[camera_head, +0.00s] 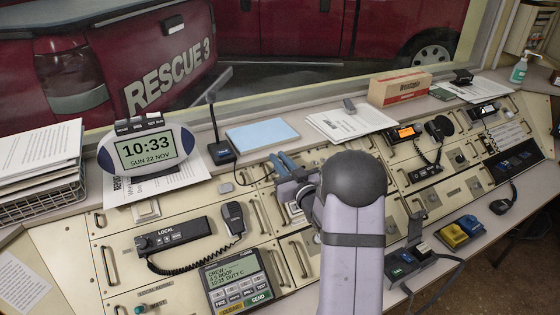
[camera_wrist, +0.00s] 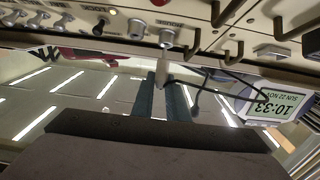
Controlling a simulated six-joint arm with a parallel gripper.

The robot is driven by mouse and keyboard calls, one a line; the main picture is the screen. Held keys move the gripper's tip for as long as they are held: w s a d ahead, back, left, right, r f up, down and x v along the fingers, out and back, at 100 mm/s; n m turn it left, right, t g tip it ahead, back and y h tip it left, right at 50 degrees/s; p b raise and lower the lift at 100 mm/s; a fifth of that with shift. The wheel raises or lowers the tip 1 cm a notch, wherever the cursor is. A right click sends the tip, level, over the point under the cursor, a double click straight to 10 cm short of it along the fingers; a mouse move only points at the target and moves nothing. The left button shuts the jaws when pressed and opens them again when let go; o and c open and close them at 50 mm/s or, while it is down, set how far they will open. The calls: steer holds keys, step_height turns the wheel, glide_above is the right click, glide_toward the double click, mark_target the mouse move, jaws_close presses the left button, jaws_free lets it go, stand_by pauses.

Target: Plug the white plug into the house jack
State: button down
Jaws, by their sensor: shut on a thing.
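My gripper (camera_head: 285,163) reaches over the middle of the sloping console in the head view, its blue fingers pointing up and left. In the wrist view my gripper (camera_wrist: 163,80) is shut on the white plug (camera_wrist: 163,67), which has a dark cable running off to the right. The plug's front end is at a round metal jack (camera_wrist: 167,38) on the panel. I cannot tell whether it is inside or just in front. A second round jack (camera_wrist: 139,28) sits to its left. The plug is not clear in the head view.
Panel handles (camera_wrist: 228,12) stand close to the right of the jacks, and toggle switches (camera_wrist: 40,20) to the left. A desk microphone (camera_head: 220,150), a blue pad (camera_head: 262,134) and a clock (camera_head: 148,150) are on the ledge left of my gripper.

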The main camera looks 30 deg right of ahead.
steer(key=shift+w+f+b, duration=0.55)
steer(key=shift+f+b, duration=0.35)
steer(key=shift+b, duration=0.7)
stand_by(3.1)
steer(key=c, duration=1.7)
jaws_free()
steer(key=shift+w, duration=0.1)
steer(key=shift+o, duration=0.2)
steer(key=shift+r, duration=0.1)
